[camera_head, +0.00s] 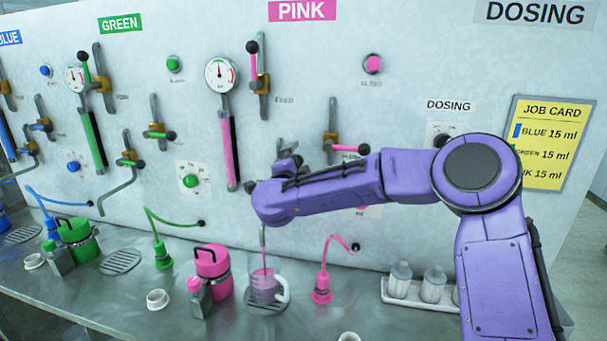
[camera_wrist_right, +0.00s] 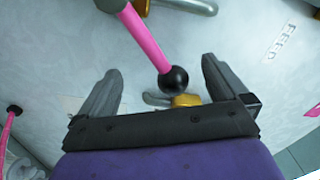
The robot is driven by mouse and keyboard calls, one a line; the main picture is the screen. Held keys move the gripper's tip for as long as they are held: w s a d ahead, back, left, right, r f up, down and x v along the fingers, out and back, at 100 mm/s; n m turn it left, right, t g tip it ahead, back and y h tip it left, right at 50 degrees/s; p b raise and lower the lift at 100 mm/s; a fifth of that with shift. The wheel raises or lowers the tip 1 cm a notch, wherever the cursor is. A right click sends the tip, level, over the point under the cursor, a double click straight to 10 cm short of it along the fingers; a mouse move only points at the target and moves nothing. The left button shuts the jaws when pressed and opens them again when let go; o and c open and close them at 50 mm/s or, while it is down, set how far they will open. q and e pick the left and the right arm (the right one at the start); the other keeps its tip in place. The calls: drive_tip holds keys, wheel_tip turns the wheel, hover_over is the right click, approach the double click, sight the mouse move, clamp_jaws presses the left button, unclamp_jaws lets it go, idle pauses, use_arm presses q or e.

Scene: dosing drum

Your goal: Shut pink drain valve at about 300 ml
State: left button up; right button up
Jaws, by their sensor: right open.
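A clear jug (camera_head: 264,291) with a white handle stands on the bench under a grey spout (camera_head: 262,238). A thin pink stream runs into it and pink liquid stands inside; I cannot read its marks. The pink drain valve is mostly hidden behind my right arm in the head view. My right gripper (camera_head: 287,148) is at the panel above the jug. In the right wrist view the open fingers (camera_wrist_right: 160,85) stand apart on either side of a pink lever (camera_wrist_right: 145,40) with a black ball end (camera_wrist_right: 173,81). My left gripper is not in view.
The pink feed lever (camera_head: 254,66) points up beside a round gauge (camera_head: 221,74). Another pink lever (camera_head: 348,148) sits right of my gripper. A pink canister (camera_head: 211,269) stands left of the jug, a pink hose fitting (camera_head: 321,288) right. White bottles (camera_head: 433,284) stand in a tray.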

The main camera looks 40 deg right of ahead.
wheel_tip(320, 180, down, 6)
drive_tip(key=s+d+b, duration=0.1)
drive_tip(key=b, duration=0.2)
drive_tip(key=shift+s+d+f+b, duration=0.15)
drive_tip(key=shift+s+f+b, duration=0.1)
drive_tip(key=shift+b, duration=0.15)
idle(0.7)
drive_tip(key=shift+s+f+b, duration=0.1)
drive_tip(key=shift+f+b, duration=0.3)
drive_tip(key=shift+f, duration=0.15)
